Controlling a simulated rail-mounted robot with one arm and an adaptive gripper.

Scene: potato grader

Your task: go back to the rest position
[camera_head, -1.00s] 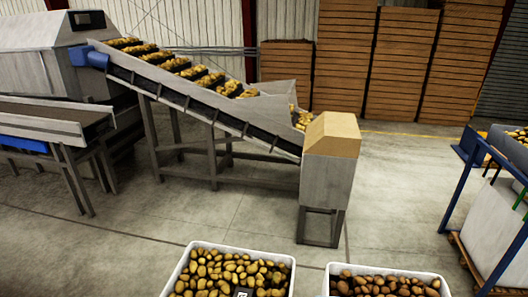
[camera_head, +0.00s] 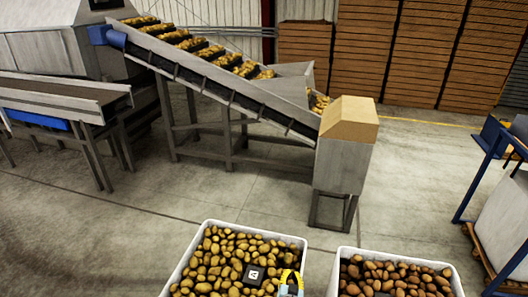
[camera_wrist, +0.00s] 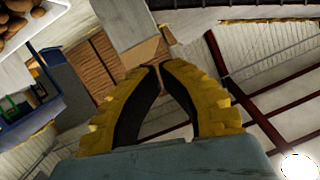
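My gripper (camera_head: 290,272) shows at the bottom edge of the head view, in front of the right side of a white crate of yellow potatoes (camera_head: 212,224). In the wrist view its two yellow fingers with black inner pads (camera_wrist: 160,66) curve toward each other and their tips come together. Nothing shows between them. A black block with a white marker (camera_head: 254,274) sits among the yellow potatoes, left of my gripper. My arm is mostly out of view.
A second white crate (camera_head: 400,254) of browner potatoes stands to the right. An inclined conveyor (camera_head: 215,78) ends at a grey box with a tan top (camera_head: 347,125). Stacked wooden crates (camera_head: 370,50) line the back. A blue frame (camera_head: 480,175) stands at right. Floor between is clear.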

